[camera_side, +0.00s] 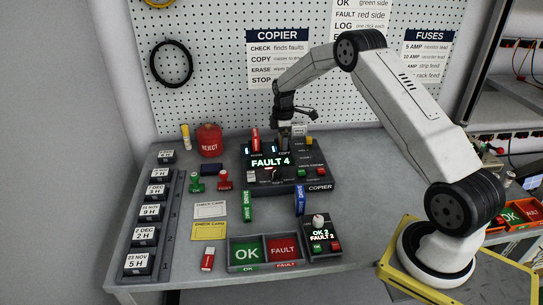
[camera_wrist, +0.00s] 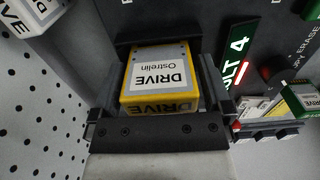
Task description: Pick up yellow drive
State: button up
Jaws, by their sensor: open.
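The yellow drive (camera_wrist: 160,58), with a white label reading DRIVE Ostrelin, sits at a dark slot in the wrist view. My gripper (camera_wrist: 160,100) has its fingers apart, one on each side of the drive; I cannot tell whether either touches it. In the side view my gripper (camera_side: 284,138) points down at the back of the black copier (camera_side: 290,187), whose display reads FAULT 4.
A red drive (camera_side: 255,140) stands just left of my gripper. A white drive (camera_wrist: 38,12) and a green drive (camera_wrist: 300,98) show in the wrist view. The pegboard (camera_side: 220,75) is close behind. The OK/FAULT tray (camera_side: 266,267) lies in front; grey table is clear right of the copier.

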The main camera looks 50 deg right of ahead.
jog(key=c, duration=1.3)
jog(key=shift+o, duration=0.2)
jog(key=shift+r, duration=0.1)
jog(key=shift+r, duration=0.75)
jog(key=s+a+r, duration=0.5)
jog(key=s+r, duration=0.6)
jog(key=s, duration=0.2)
jog(key=shift+r, duration=0.2)
